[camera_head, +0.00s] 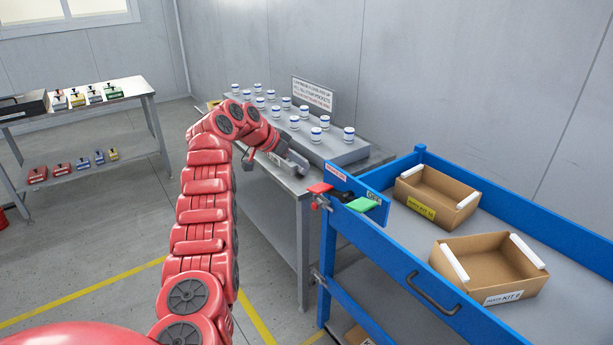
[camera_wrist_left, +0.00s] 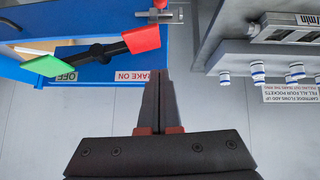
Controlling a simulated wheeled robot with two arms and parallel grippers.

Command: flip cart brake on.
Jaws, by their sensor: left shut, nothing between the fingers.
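The cart brake is a rocker with a red pedal (camera_head: 319,188) and a green pedal (camera_head: 362,204) on the near left corner of the blue cart (camera_head: 390,262). In the left wrist view the red pedal (camera_wrist_left: 141,38) lies beside a label reading BRAKE ON, and the green pedal (camera_wrist_left: 46,66) beside one reading OFF. A black bar joins them. I cannot tell surely which pedal is pressed down. My left gripper (camera_head: 302,166) is shut and empty, apart from the red pedal, above the table edge; its closed fingers (camera_wrist_left: 158,75) point toward the red pedal side. My right gripper is out of view.
A grey table (camera_head: 265,195) with a block of several white-and-blue cartridges stands left of the cart. Two cardboard boxes (camera_head: 440,196) (camera_head: 490,268) sit on the cart top. A shelf (camera_head: 95,160) with small coloured parts stands at far left.

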